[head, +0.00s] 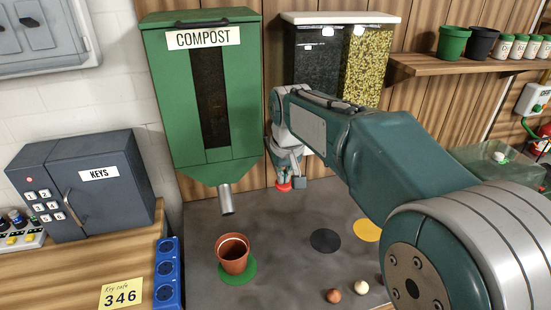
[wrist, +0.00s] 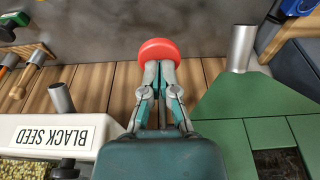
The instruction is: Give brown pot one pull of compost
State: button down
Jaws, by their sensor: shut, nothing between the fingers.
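The brown pot (head: 233,256) stands upright on a green round mat (head: 251,277) on the grey worktop. The green compost dispenser (head: 173,100) hangs on the wall behind it, its metal spout (head: 226,198) above the pot. My gripper (head: 284,177) is right of the dispenser, pointing down. In the wrist view my gripper (wrist: 160,66) has its fingers together, with a round red knob (wrist: 158,50) right at the tips. The knob also shows in the head view (head: 284,187); what it is attached to is hidden. The dispenser's spout (wrist: 242,48) is right in the wrist view.
A black seed dispenser (wrist: 62,135) is on the other side of my gripper. Black (head: 326,241) and yellow (head: 367,231) round mats lie right of the pot. Small balls (head: 333,296) lie at the front. A keys box (head: 82,190) stands left.

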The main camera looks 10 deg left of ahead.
jog(key=shift+f, duration=1.2)
jog(key=shift+r, duration=3.6)
jog(key=shift+r, duration=3)
